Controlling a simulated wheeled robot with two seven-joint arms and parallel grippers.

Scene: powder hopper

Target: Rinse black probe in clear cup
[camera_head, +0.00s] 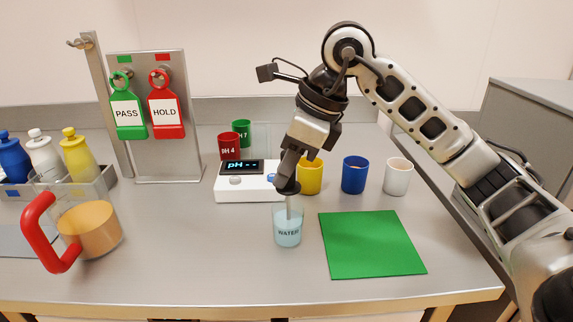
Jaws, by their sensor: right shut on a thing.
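The clear cup (287,233), labelled WATER and holding pale blue liquid, stands on the bench left of the green mat. My right gripper (287,181) is above the cup and points down, shut on the black probe (288,188). The pH meter (247,182) stands just behind and left of the cup. My left gripper is not in view.
A green mat (371,243) lies right of the cup. Yellow (310,177), blue (354,175) and white (398,177) cups stand behind it. Red (230,147) and green (242,133) cups stand behind the meter. A red-handled jug (90,228), bottles and a PASS/HOLD tag stand (185,115) are left.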

